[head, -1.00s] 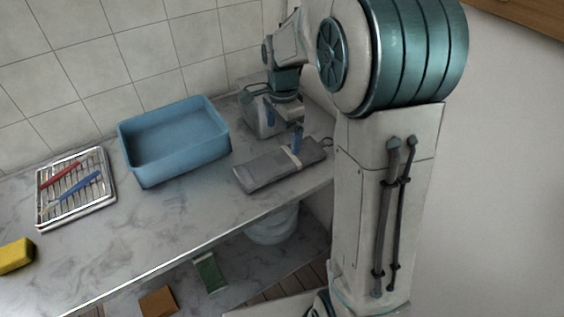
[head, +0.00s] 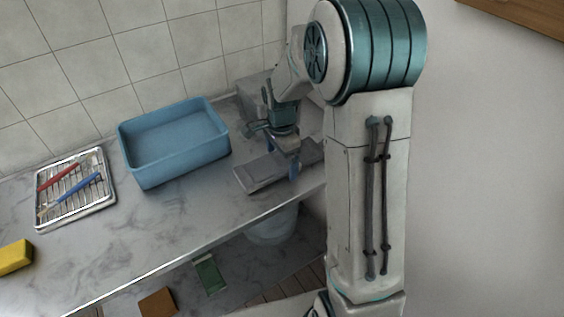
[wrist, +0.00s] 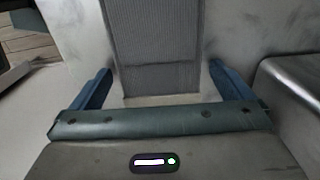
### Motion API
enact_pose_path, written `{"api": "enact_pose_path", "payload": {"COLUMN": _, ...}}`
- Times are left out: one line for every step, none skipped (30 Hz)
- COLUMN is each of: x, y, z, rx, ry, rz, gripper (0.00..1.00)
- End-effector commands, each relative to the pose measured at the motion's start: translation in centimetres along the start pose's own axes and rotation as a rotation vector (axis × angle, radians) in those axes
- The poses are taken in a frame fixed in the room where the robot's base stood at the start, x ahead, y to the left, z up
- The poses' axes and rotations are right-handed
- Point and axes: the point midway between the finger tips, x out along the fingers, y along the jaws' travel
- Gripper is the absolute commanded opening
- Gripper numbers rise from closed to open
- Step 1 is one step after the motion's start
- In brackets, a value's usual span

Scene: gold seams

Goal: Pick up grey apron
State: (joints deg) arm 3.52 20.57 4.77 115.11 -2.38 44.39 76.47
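The grey apron (head: 262,171) lies folded flat on the marble counter, to the right of the blue basin. In the wrist view my gripper (wrist: 160,72) is open, with one blue finger on each side of the apron. The apron lies between the fingers with a gap on both sides.
A blue basin (head: 148,176) stands left of the apron. A metal rack (head: 104,212) with red and blue tools and a yellow sponge (head: 14,257) are farther left. A metal box (wrist: 290,85) stands close to the right finger. Counter between basin and front edge is clear.

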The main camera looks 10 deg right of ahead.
Motion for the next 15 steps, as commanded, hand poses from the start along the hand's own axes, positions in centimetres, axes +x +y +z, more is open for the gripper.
{"api": "enact_pose_path", "payload": {"x": -0.01, "y": 0.0, "z": 0.0, "rx": 0.0, "ry": 0.0, "rz": 0.0, "gripper": 0.86}}
{"api": "enact_pose_path", "payload": {"x": -0.01, "y": 0.0, "z": 0.0, "rx": 0.0, "ry": 0.0, "rz": 0.0, "gripper": 0.78}}
{"api": "enact_pose_path", "payload": {"x": -0.02, "y": 0.0, "z": 0.0, "rx": 0.0, "ry": 0.0, "rz": 0.0, "gripper": 0.67}}
{"api": "enact_pose_path", "payload": {"x": -0.02, "y": -0.01, "z": 0.0, "rx": 0.0, "ry": 0.0, "rz": 0.0, "gripper": 0.58}}
{"api": "enact_pose_path", "payload": {"x": -0.02, "y": -0.01, "z": 0.0, "rx": 0.0, "ry": 0.0, "rz": 0.0, "gripper": 0.51}}
{"api": "enact_pose_path", "payload": {"x": -0.03, "y": -0.01, "z": 0.0, "rx": 0.0, "ry": 0.0, "rz": 0.0, "gripper": 0.51}}
{"api": "enact_pose_path", "payload": {"x": -0.06, "y": -0.03, "z": 0.0, "rx": 0.0, "ry": 0.0, "rz": -0.001, "gripper": 0.51}}
{"api": "enact_pose_path", "payload": {"x": -0.06, "y": -0.03, "z": 0.0, "rx": 0.0, "ry": 0.0, "rz": -0.001, "gripper": 0.51}}
{"api": "enact_pose_path", "payload": {"x": -0.06, "y": -0.03, "z": 0.0, "rx": 0.0, "ry": 0.0, "rz": -0.001, "gripper": 0.51}}
{"api": "enact_pose_path", "payload": {"x": -0.06, "y": -0.02, "z": 0.0, "rx": 0.0, "ry": 0.0, "rz": -0.001, "gripper": 0.51}}
{"api": "enact_pose_path", "payload": {"x": -0.07, "y": -0.03, "z": 0.0, "rx": 0.0, "ry": 0.0, "rz": -0.001, "gripper": 0.51}}
{"api": "enact_pose_path", "payload": {"x": -0.08, "y": -0.03, "z": 0.0, "rx": 0.0, "ry": 0.0, "rz": -0.001, "gripper": 0.51}}
{"api": "enact_pose_path", "payload": {"x": -0.12, "y": -0.03, "z": 0.0, "rx": 0.0, "ry": 0.0, "rz": -0.001, "gripper": 0.51}}
{"api": "enact_pose_path", "payload": {"x": -0.18, "y": -0.03, "z": -0.01, "rx": 0.0, "ry": 0.001, "rz": -0.001, "gripper": 0.51}}
{"api": "enact_pose_path", "payload": {"x": -0.3, "y": -0.04, "z": -0.01, "rx": 0.0, "ry": 0.001, "rz": -0.001, "gripper": 0.51}}
